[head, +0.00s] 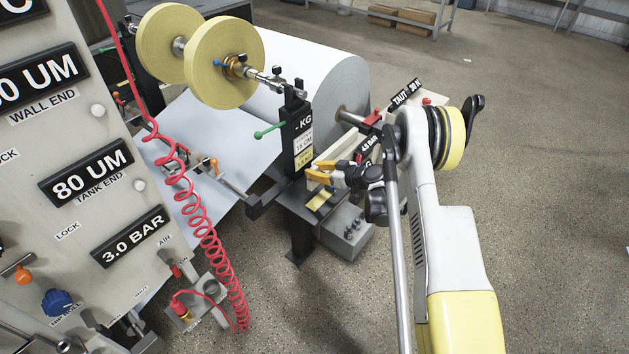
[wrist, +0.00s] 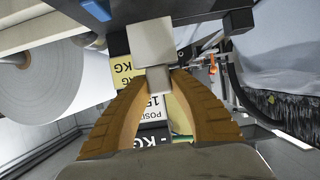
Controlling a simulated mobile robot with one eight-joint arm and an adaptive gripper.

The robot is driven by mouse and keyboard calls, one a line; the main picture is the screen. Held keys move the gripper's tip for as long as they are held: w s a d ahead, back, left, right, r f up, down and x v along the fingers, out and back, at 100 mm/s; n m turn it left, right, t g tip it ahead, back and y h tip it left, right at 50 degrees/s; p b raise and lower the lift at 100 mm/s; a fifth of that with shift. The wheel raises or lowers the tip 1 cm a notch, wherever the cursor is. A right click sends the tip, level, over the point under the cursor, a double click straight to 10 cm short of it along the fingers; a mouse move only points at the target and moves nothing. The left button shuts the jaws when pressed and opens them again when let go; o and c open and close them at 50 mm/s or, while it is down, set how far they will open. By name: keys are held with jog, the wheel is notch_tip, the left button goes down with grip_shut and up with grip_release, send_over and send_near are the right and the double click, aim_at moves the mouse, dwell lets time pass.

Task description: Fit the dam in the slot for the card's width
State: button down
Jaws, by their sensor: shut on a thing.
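My gripper (head: 313,171), with orange fingers, is beside the stand with the "- KG" display at the middle of the head view. In the wrist view its fingers (wrist: 158,84) close on the narrow end of a pale grey block (wrist: 153,42), which looks like the dam. The block is not clear in the head view. A yellow card (head: 303,158) is on the stand under the display (head: 303,122). Yellow and white labels, one with "POSITION 15", show behind the fingers in the wrist view. I cannot make out the slot or whether the block touches anything.
A large white paper roll (head: 345,90) is behind the stand, with yellow rolls (head: 225,62) above left. A red coiled hose (head: 200,225) hangs before the left panel (head: 90,120). A grey box (head: 345,232) sits below my gripper. Open floor lies right.

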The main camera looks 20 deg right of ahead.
notch_tip(320, 180, down, 4)
jog(key=shift+r+b, duration=0.1)
jog(key=shift+b, duration=0.85)
jog(key=c, duration=1.3)
grip_release()
jog(key=shift+o, duration=0.2)
